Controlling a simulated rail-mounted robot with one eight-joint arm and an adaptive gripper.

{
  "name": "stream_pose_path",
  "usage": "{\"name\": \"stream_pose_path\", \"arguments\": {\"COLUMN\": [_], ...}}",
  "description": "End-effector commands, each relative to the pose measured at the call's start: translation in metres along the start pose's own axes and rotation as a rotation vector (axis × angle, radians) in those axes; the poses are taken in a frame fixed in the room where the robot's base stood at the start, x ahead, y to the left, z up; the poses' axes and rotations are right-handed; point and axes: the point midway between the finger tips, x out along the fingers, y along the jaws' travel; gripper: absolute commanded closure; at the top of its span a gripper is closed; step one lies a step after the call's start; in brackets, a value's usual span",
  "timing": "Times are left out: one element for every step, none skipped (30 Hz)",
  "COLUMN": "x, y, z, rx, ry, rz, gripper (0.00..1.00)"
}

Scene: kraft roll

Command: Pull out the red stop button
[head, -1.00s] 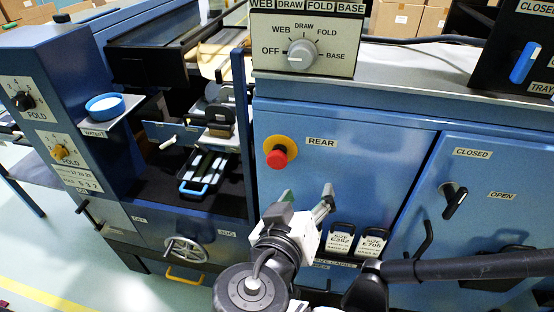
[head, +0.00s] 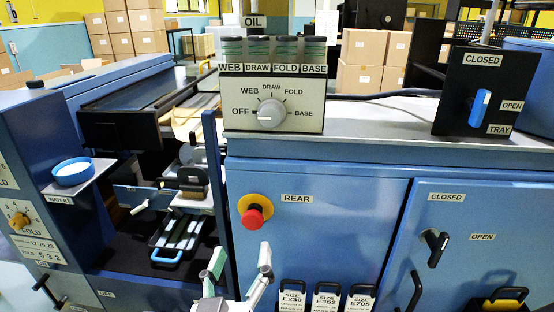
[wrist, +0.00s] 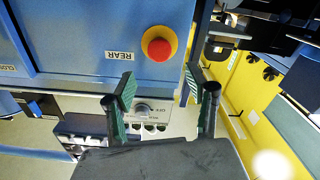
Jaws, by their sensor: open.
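The red stop button (head: 253,217) sits on a round yellow plate on the blue cabinet front (head: 330,230), left of the REAR label. My gripper (head: 241,262) is open and empty below the button in the head view, its two fingers pointing up. In the wrist view the red button (wrist: 159,44) shows beyond the open fingers of my gripper (wrist: 160,84), roughly between them and apart from them. Whether the button is pressed in or out I cannot tell.
A selector knob box (head: 270,105) stands on the cabinet top. A blue upright post (head: 213,180) stands just left of the button. Several size cards (head: 326,297) hang below, right of my gripper. A black handle (head: 436,247) is at the right.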

Motion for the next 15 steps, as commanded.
{"name": "stream_pose_path", "arguments": {"x": [0.006, 0.01, 0.014, 0.018, 0.021, 0.026, 0.029, 0.033, 0.037, 0.041, 0.044, 0.049, 0.053, 0.057, 0.062], "y": [0.001, 0.001, 0.001, 0.001, 0.001, 0.001, 0.001, 0.001, 0.001, 0.001, 0.001, 0.001, 0.001, 0.0, 0.001], "z": [0.001, 0.001, 0.001, 0.001, 0.001, 0.001, 0.001, 0.001, 0.001, 0.001, 0.001, 0.001, 0.001, 0.001, 0.001], "rx": [0.0, 0.0, 0.0, 0.0, 0.0, 0.0, 0.0, 0.0, 0.0, 0.0, 0.0, 0.0, 0.0, 0.0, 0.0], "ry": [-0.001, -0.001, -0.001, -0.001, -0.002, -0.001, -0.002, -0.002, -0.001, -0.002, -0.002, -0.002, -0.002, -0.001, -0.002], "rz": [0.003, 0.004, 0.003, 0.003, 0.004, 0.003, 0.004, 0.004, 0.003, 0.004, 0.003, 0.003, 0.004, 0.003, 0.004], "gripper": [0.49, 0.49, 0.49, 0.49, 0.49, 0.49, 0.49, 0.49, 0.49, 0.49, 0.49, 0.49, 0.49, 0.49, 0.49]}}
